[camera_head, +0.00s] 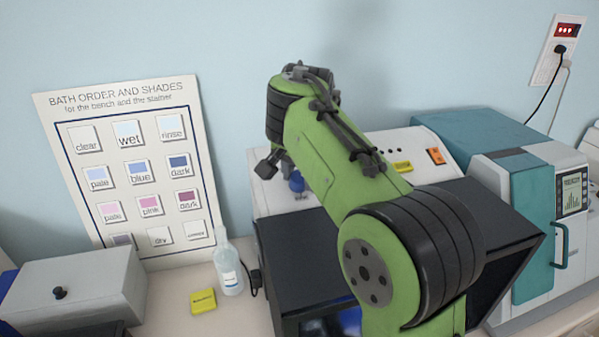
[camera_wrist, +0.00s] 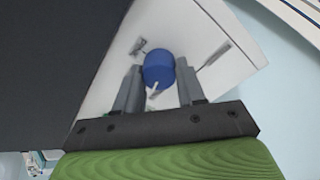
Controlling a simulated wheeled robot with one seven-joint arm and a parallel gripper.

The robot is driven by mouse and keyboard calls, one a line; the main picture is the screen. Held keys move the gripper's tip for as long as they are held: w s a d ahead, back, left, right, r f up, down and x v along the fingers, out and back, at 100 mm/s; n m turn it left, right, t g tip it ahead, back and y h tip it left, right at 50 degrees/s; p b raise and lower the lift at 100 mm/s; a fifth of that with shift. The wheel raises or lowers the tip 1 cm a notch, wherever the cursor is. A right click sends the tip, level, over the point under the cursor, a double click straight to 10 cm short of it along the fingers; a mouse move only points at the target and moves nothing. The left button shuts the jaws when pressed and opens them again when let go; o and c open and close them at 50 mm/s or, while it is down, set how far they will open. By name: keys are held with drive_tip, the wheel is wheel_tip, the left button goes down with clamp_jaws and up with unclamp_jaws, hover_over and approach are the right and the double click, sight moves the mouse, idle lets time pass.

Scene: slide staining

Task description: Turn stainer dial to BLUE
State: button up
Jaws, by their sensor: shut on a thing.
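The stainer's blue dial (camera_wrist: 158,66) stands out from a white panel (camera_wrist: 205,30). My gripper (camera_wrist: 160,72) is shut on it, with one grey finger on either side. A white pointer shows at the dial's lower edge in the wrist view, pointing down and slightly left. Small marked plates sit on the panel around the dial; their words are too small to read. In the head view the blue dial (camera_head: 297,182) shows just left of my green arm, on the white panel of the stainer (camera_head: 263,196). My arm hides much of the panel and the fingers there.
A chart of bath order and shades (camera_head: 130,165) leans on the wall at left. A clear bottle (camera_head: 228,265), a yellow note block (camera_head: 203,301) and a grey box (camera_head: 75,285) stand on the bench. A teal and white machine (camera_head: 535,215) stands at right.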

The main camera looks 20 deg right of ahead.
drive_tip(key=m, duration=0.4)
drive_tip(key=shift+m, duration=2.2)
drive_tip(key=o, duration=1)
drive_tip(key=shift+o, duration=0.2)
drive_tip(key=d+p+v, duration=0.1)
drive_tip(key=p+v, duration=0.5)
drive_tip(key=v, duration=0.9)
drive_tip(key=shift+w+a+r, duration=0.15)
drive_tip(key=shift+a+r, duration=0.25)
drive_tip(key=shift+r, duration=0.1)
